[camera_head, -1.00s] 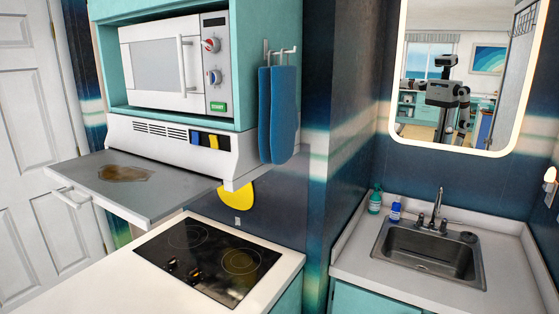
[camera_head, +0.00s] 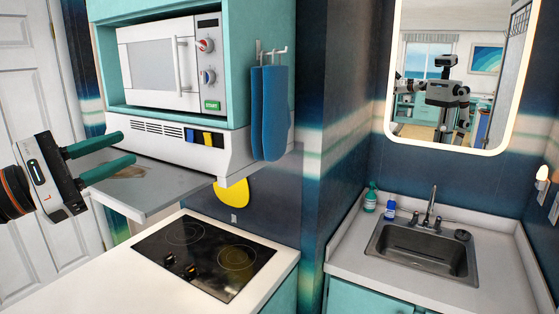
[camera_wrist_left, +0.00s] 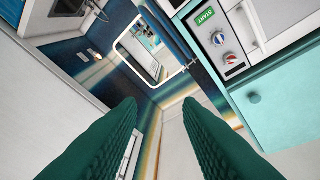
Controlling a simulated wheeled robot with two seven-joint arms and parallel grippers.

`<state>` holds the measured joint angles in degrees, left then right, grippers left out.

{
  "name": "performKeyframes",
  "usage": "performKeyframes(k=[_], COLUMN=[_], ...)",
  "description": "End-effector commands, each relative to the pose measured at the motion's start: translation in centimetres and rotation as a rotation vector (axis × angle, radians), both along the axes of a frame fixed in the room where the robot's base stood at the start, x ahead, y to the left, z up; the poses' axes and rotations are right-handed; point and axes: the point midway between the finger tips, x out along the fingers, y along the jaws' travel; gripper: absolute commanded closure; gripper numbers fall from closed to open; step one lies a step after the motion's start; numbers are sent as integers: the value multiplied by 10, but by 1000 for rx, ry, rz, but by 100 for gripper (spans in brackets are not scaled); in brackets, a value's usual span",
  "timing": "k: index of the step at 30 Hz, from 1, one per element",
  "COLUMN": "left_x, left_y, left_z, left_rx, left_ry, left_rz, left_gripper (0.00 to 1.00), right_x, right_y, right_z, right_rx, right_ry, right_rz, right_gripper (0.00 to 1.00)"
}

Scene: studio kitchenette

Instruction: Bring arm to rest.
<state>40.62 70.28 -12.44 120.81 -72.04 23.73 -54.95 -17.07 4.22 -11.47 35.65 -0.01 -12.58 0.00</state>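My left gripper (camera_head: 112,157) comes in from the left edge in the head view, with its two green fingers apart and nothing between them. It is in front of the pulled-out grey range hood panel (camera_head: 170,192) and hides part of the panel's brown stain (camera_head: 128,172). In the left wrist view the two green fingers (camera_wrist_left: 152,108) stand wide apart, with only the room beyond between them. My right gripper does not show directly; the robot's reflection in the mirror is too small to tell its state.
A white microwave (camera_head: 165,65) sits in a teal cabinet above the hood (camera_head: 165,140). Blue cloths (camera_head: 270,112) hang on a hook rack. Below are a black cooktop (camera_head: 205,257), a sink (camera_head: 425,250) with two bottles beside it, and a mirror (camera_head: 450,75). The white counter's front is clear.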

Motion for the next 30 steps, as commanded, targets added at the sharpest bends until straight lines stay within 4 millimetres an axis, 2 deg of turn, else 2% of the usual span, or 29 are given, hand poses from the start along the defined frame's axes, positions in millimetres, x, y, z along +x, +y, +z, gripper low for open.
performKeyframes(k=[1,3,5,8,9,11,12,14,15,17,18,20,21,25,30], left_x=[1,3,8,18,21,21,19,11,2,-14,-28,-51,-68,-119,-179], left_y=[-16,-23,-19,1,11,25,31,38,41,41,39,34,30,12,-12], left_z=[-15,-31,-48,-97,-124,-168,-198,-242,-272,-315,-343,-381,-403,-455,-495], left_rx=[-206,-540,-843,-1356,-1562,-1846,-2014,-2242,-2386,-2586,-2712,-2885,2903,2617,2338], left_ry=[84,216,340,550,632,734,790,857,894,936,954,970,-944,-761,-583], left_rz=[-79,-163,-203,-206,-181,-121,-71,17,88,203,292,435,-520,-681,-826], left_gripper=[68,68,68,68,68,68,68,68,68,68,68,68,68,68,68], right_x=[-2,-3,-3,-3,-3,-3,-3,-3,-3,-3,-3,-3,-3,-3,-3], right_y=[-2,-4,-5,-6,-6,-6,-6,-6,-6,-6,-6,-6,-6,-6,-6], right_z=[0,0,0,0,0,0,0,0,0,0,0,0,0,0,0], right_rx=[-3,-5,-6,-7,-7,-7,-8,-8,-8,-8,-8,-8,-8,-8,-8], right_ry=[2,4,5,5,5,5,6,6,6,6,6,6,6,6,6], right_rz=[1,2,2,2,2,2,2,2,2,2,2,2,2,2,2], right_gripper=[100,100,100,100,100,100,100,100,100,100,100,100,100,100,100])
